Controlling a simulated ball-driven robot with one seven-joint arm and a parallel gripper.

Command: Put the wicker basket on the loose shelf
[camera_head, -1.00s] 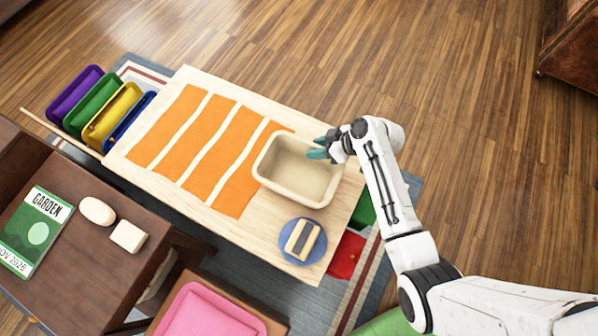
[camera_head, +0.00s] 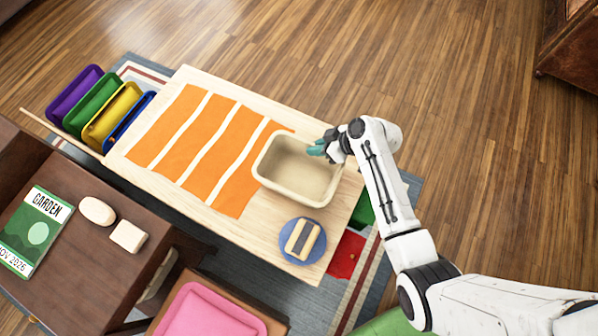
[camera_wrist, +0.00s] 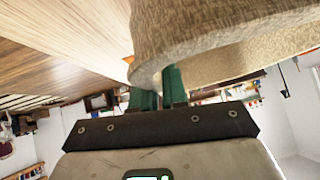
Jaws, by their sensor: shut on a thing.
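The wicker basket (camera_head: 283,188), a cream rectangular tub with rounded corners, stands upright and empty on the pale wooden tabletop (camera_head: 285,228). Its left end is at the edge of an orange-and-white striped cloth (camera_head: 196,143). My gripper (camera_head: 317,149) is shut on the basket's rim at its upper right corner. In the wrist view, the green fingers (camera_wrist: 158,90) meet the edge of the woven basket wall (camera_wrist: 205,42). I cannot tell for sure which surface is the loose shelf; the pale board under the cloth may be it.
A blue plate (camera_head: 302,242) with a striped block lies just below the basket. Purple, green, yellow and blue trays (camera_head: 75,93) stand at the left end. A dark desk (camera_head: 80,270) and a pink-cushioned chair (camera_head: 215,312) are close below. The striped cloth is bare.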

